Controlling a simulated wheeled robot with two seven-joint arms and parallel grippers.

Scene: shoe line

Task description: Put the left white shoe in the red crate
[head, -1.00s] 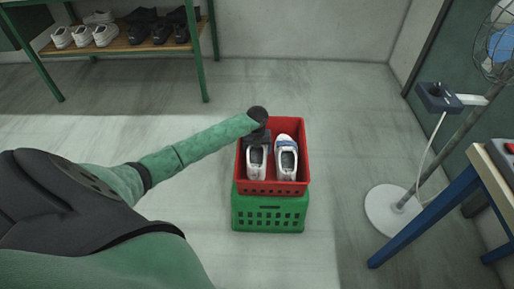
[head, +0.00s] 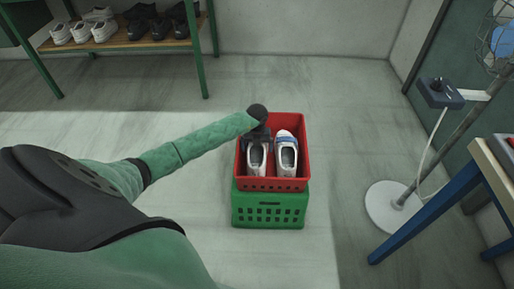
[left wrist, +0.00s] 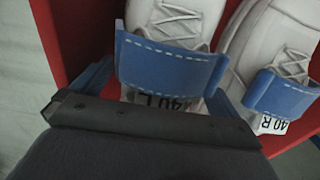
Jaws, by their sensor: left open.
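The left white shoe (head: 257,160) lies in the left half of the red crate (head: 273,184), its toe end under my left gripper (head: 259,137). In the left wrist view, this shoe (left wrist: 173,22) has a blue stitched strap and a tag reading 40 L. My left gripper (left wrist: 160,92) is open there, with a blue finger on each side of the shoe. Part of the shoe is hidden behind the gripper's dark body. My right gripper is not in view.
The right white shoe (head: 287,160), tagged 40 R, lies beside it in the crate. The red crate stands on a green crate (head: 270,213). A shelf (head: 122,45) with several shoes is at the back left. A fan stand (head: 394,207) and table are at right.

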